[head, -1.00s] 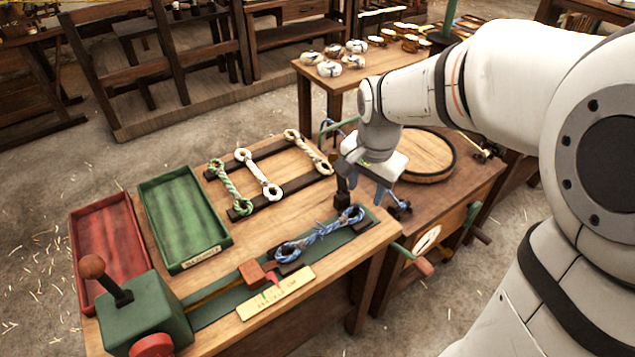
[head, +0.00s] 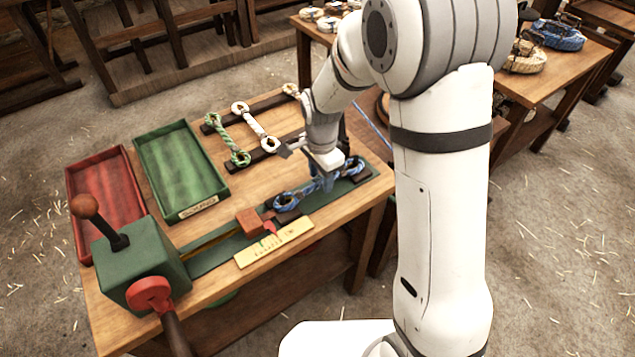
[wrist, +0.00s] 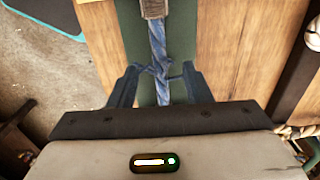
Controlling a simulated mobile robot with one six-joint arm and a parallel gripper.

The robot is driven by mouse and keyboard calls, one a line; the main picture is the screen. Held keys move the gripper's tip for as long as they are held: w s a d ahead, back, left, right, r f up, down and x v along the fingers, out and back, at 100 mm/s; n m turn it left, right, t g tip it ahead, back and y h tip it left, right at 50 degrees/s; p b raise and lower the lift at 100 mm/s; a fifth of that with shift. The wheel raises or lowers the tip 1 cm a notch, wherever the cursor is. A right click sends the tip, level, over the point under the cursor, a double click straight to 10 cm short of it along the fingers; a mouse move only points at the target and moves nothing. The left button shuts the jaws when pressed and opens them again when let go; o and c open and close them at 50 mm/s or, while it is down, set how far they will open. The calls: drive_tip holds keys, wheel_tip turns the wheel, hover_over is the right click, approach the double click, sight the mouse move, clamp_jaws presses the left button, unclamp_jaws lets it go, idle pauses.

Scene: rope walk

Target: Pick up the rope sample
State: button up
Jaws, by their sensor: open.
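The rope sample, a blue rope with a looped eye at each end (head: 290,198), lies along the green bed of the bench rig (head: 215,255). In the wrist view the rope (wrist: 157,47) runs between my two dark blue fingers, with a small strand sticking out sideways. My gripper (wrist: 160,72) is open, one finger on each side of the rope. I cannot tell whether either finger touches it. In the head view my gripper (head: 325,182) is low over the rope's middle and hides part of it.
A green tray labelled SOUND (head: 180,168) and a red tray (head: 103,200) lie at the left. Green-white (head: 228,140) and white (head: 256,127) ropes rest on dark rails behind. A green box with a lever (head: 140,265) stands at the front left.

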drive_tip(key=shift+f, duration=0.4)
drive_tip(key=shift+c, duration=0.3)
clamp_jaws()
